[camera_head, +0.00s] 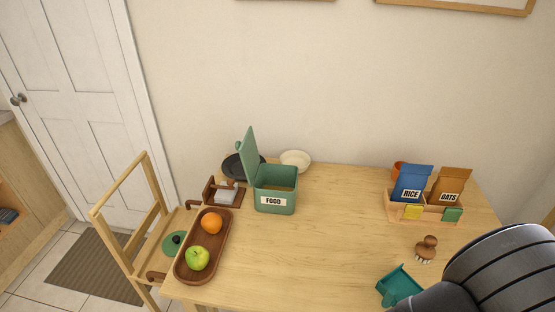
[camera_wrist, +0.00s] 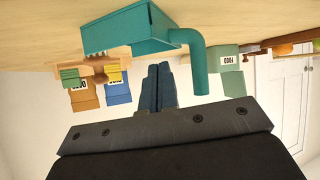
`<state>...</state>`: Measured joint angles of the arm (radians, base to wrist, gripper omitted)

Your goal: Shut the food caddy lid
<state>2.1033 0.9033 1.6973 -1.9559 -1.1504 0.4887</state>
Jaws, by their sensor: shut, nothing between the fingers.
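The green food caddy (camera_head: 275,201) with a white FOOD label stands at the back left of the table. Its lid (camera_head: 249,159) is open, standing up at the left side and leaning slightly left. Some brown contents show inside. The wrist view is upside down; in it the caddy (camera_wrist: 222,58) is small and far off, right of my fingers. My gripper (camera_wrist: 158,72) is shut and empty, well away from the caddy. In the head view only my dark arm shows at bottom right; the fingers are hidden.
A teal scoop-like item (camera_head: 398,287) lies near my arm, close to the fingers in the wrist view (camera_wrist: 128,32). A brush (camera_head: 426,248), a wooden rack (camera_head: 398,208) with rice and oats bags, and a fruit tray (camera_head: 191,268) stand around. The table's middle is clear.

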